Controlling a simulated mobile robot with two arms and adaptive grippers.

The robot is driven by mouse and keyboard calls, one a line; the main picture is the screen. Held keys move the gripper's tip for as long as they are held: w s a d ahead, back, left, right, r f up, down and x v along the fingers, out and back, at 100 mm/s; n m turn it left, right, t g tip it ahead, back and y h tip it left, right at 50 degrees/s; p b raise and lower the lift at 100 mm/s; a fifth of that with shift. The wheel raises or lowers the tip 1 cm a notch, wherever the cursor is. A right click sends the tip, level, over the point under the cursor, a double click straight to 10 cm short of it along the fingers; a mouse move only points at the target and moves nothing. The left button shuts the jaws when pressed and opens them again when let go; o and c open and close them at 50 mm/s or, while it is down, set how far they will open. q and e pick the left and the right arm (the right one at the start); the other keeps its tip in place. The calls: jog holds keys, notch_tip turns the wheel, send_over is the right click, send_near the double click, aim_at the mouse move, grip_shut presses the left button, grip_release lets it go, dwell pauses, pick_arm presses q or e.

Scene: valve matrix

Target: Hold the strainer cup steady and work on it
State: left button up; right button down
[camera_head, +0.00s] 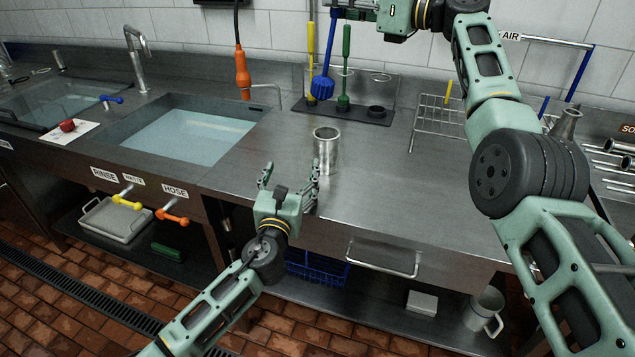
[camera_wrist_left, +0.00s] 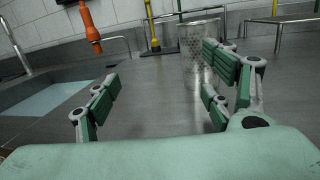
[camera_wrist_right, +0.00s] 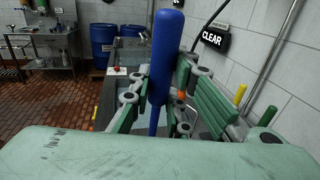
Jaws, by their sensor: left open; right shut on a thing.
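The strainer cup (camera_head: 326,152) is a shiny metal cylinder standing upright on the steel counter. In the left wrist view the perforated cup (camera_wrist_left: 194,42) is partly hidden behind the right-hand finger. My left gripper (camera_head: 291,172) is open at the counter's front, its fingers spread to the left and in front of the cup, with nothing between them. My right gripper (camera_wrist_right: 160,92) is shut on the blue handle of a brush (camera_wrist_right: 167,50). In the head view the blue brush (camera_head: 322,88) hangs bristles down at the brush rack, behind the cup; I cannot tell whether it touches the rack.
The rack (camera_head: 360,112) holds a yellow brush (camera_head: 310,60) and a green brush (camera_head: 344,70). An orange hose nozzle (camera_head: 242,72) hangs left of it. A water-filled sink (camera_head: 190,135) lies left. A wire rack (camera_head: 436,125) stands right. Counter right of the cup is clear.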

pick_arm(q)
jog(key=g, duration=0.1)
send_near(324, 156)
pick_arm(e)
jog(key=shift+r, duration=0.1)
pick_arm(q)
jog(key=shift+n, duration=0.3)
jog(key=w, duration=0.3)
jog(key=w+d, duration=0.1)
jog(key=w, duration=0.7)
jog(key=shift+d+r, duration=0.1)
jog(key=shift+d, duration=0.15)
jog(key=shift+c, duration=0.3)
jog(key=c, duration=1.3)
pick_arm(e)
jog(key=shift+a, duration=0.1)
jog(key=shift+w+a+f+m+t+h, duration=0.1)
jog(key=shift+a+f+m+t+h, duration=0.1)
jog(key=shift+a+f+h, duration=0.25)
jog(key=shift+a+f+m+t+h, duration=0.1)
jog(key=shift+a+f+m+h, duration=0.15)
jog(key=shift+f+h, duration=0.25)
jog(key=shift+a+f+m+t+h, duration=0.2)
jog(key=shift+f+m+t+h, duration=0.15)
jog(key=shift+h, duration=0.2)
jog(key=shift+d, duration=0.1)
